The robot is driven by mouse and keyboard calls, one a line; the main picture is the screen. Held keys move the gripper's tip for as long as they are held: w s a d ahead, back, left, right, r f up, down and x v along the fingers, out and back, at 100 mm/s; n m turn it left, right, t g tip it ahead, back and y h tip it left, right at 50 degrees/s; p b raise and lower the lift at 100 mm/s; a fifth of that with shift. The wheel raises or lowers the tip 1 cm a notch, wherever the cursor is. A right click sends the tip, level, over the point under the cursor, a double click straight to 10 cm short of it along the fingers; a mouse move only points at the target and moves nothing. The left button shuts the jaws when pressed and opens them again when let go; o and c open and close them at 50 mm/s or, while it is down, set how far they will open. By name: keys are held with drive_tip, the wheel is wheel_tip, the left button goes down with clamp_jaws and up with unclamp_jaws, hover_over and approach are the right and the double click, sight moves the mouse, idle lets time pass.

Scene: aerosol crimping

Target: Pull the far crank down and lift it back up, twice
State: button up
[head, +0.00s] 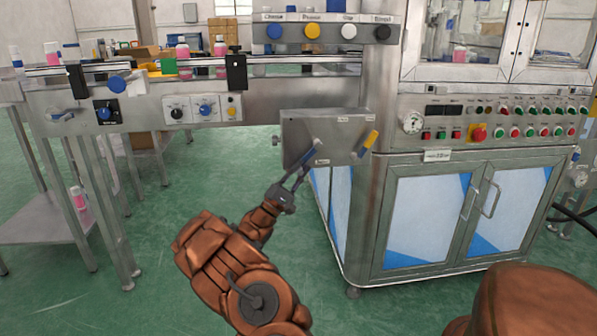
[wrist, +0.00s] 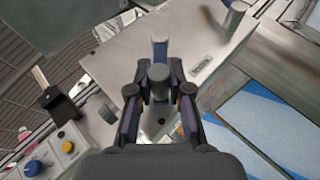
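A grey metal box (head: 340,128) on the machine's front carries two crank handles. The blue one (head: 309,154) is at the box's left, slanting up to the right. My gripper (head: 303,165) is at the blue handle. In the wrist view my gripper (wrist: 160,82) has its fingers apart, on both sides of a grey round knob (wrist: 158,74), with a blue piece (wrist: 160,50) just beyond it. I see no clear contact between fingers and knob. Which crank counts as far is not marked.
A conveyor (head: 190,75) with bottles runs at the left, with knobs on its front panel (head: 203,109). A control panel (head: 500,120) and cabinet doors (head: 425,215) are at the right. Coloured buttons (head: 312,31) sit above the box. Green floor is open below.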

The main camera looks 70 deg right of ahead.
drive_tip(key=o, duration=0.5)
drive_tip(key=shift+s, duration=0.2)
drive_tip(key=shift+c, duration=0.2)
drive_tip(key=shift+w, duration=0.1)
drive_tip(key=shift+w+a+f, duration=0.25)
drive_tip(key=shift+f, duration=0.1)
drive_tip(key=v, duration=1.1)
drive_tip(key=shift+s, duration=0.1)
